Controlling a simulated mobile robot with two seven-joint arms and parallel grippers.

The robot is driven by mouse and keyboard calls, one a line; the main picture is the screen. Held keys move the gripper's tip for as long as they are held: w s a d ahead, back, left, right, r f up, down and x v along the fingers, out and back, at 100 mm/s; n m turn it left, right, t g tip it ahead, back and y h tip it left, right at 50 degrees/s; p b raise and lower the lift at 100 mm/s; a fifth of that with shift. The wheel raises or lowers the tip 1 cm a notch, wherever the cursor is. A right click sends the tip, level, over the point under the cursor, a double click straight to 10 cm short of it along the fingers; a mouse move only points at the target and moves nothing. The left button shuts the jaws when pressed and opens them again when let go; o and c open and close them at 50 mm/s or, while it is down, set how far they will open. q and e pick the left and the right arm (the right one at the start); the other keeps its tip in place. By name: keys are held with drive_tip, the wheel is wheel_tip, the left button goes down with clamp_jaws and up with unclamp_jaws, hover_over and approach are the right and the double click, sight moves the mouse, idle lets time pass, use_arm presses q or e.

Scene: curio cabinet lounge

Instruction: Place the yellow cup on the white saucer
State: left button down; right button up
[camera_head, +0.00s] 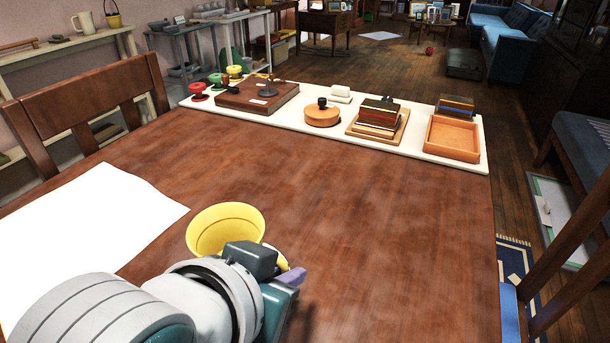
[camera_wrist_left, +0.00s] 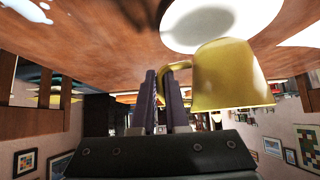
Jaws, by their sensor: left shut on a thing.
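The yellow cup (camera_head: 226,229) is upright in the head view, its open mouth facing up, just beyond my left gripper (camera_head: 287,272). In the left wrist view, which looks upside down, the cup (camera_wrist_left: 232,75) is beside the fingers. My left gripper (camera_wrist_left: 163,85) is shut on the cup's handle (camera_wrist_left: 180,68). The white saucer (camera_wrist_left: 210,22) shows at the top of the wrist view, and the cup's base overlaps its edge there. I cannot tell whether they touch. In the head view the saucer is hidden behind the cup and my arm. My right gripper is not in view.
A large white sheet (camera_head: 110,210) lies on the wooden table (camera_head: 350,220) at the left. A long white board (camera_head: 400,150) along the far edge holds stamps, a box, books and an orange tray (camera_head: 452,138). The table's middle and right are clear. A chair (camera_head: 85,95) stands at the left.

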use_arm(q)
wheel_tip(320, 180, down, 3)
drive_tip(key=shift+f+b, duration=0.1)
drive_tip(key=shift+b, duration=0.3)
drive_tip(key=c, duration=1.4)
unclamp_jaws()
drive_tip(key=shift+f, duration=0.1)
drive_tip(key=o, duration=0.5)
